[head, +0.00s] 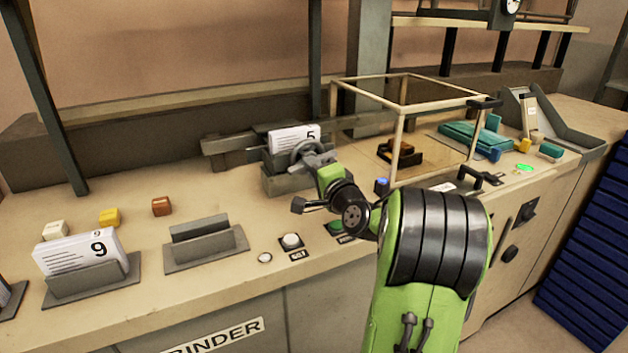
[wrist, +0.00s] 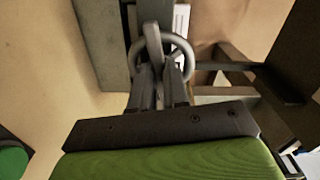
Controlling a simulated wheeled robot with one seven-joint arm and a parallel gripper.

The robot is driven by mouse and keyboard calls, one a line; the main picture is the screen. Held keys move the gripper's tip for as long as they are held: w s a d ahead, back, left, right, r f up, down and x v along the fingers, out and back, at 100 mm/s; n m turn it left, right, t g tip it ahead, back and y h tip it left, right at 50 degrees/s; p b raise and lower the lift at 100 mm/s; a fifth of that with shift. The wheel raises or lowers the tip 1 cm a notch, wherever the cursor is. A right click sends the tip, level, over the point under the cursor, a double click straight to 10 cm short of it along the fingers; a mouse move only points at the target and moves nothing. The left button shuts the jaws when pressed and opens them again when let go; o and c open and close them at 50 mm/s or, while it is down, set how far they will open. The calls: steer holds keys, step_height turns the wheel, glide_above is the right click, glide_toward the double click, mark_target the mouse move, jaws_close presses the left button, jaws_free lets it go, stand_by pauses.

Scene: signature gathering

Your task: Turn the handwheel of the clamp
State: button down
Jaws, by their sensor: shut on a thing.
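The clamp (head: 287,184) is a grey block on the bench, with a stack of white sheets marked 5 (head: 292,138) standing in it. Its round grey handwheel (head: 306,150) faces me, partly covered by my gripper (head: 318,160). In the wrist view the handwheel (wrist: 184,50) is a ring with a bar across it. There my gripper (wrist: 162,75) has its two fingers shut on the near part of the wheel. The far side of the clamp is hidden.
A frame box (head: 398,110) stands right of the clamp, close to my arm. An empty grey holder (head: 203,243) and a holder with sheets marked 9 (head: 92,280) are at the left. A white button (head: 291,241) and a green button (head: 336,227) sit in front.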

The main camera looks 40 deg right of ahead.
steer(key=shift+f+n+b, duration=0.2)
steer(key=shift+n+b, duration=1.2)
steer(key=shift+b, duration=0.05)
steer(key=shift+f+n+b, duration=0.15)
steer(key=shift+n+b, duration=1.25)
steer(key=shift+b, duration=0.05)
steer(key=c, duration=1.1)
jaws_free()
steer(key=shift+r, duration=0.1)
steer(key=b+v, duration=0.1)
steer(key=v, duration=1.4)
steer(key=shift+s+a, duration=0.15)
steer(key=shift+s, duration=0.25)
